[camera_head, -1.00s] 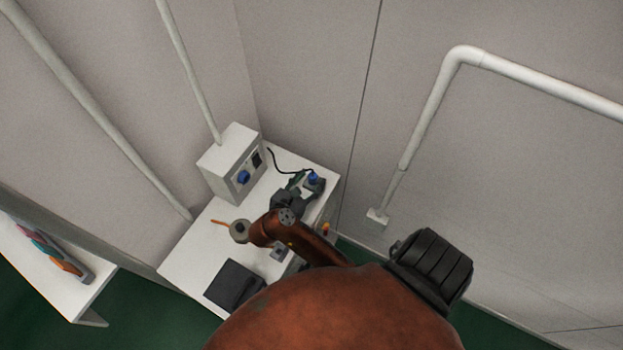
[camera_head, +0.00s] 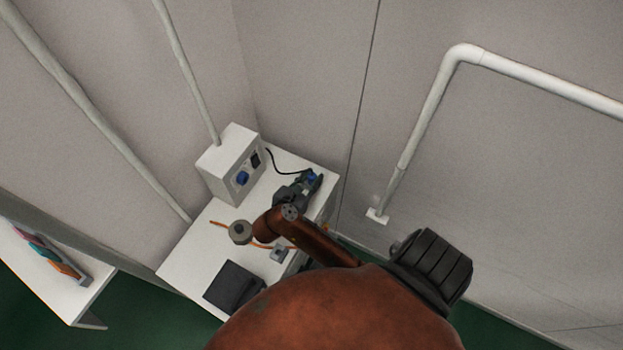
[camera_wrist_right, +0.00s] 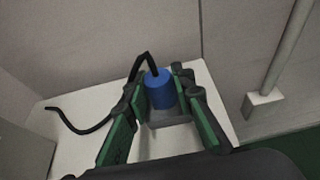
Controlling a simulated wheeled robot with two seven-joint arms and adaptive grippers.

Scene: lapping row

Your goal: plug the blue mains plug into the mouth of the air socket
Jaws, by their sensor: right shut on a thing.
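The blue mains plug (camera_wrist_right: 160,90) stands upright in the right wrist view, with a black cable leaving its top. A grey block (camera_wrist_right: 170,116) shows just below it; whether they touch I cannot tell. My right gripper (camera_wrist_right: 163,88) is shut on the plug, one green-padded finger on each side. In the head view the right gripper (camera_head: 309,181) largely hides the plug (camera_head: 312,176) near the table's far right edge. A white box (camera_head: 222,170) on the table has a blue socket (camera_head: 243,178) and a dark one (camera_head: 255,160); which is the air socket I cannot tell. My left gripper is not in view.
The white table (camera_head: 190,262) stands in a wall corner. A black block (camera_head: 234,285), an orange cable (camera_head: 218,224) and a small grey block (camera_head: 279,254) lie on it. The plug's black cable (camera_head: 275,165) runs behind the gripper. A shelf (camera_head: 30,270) is at left.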

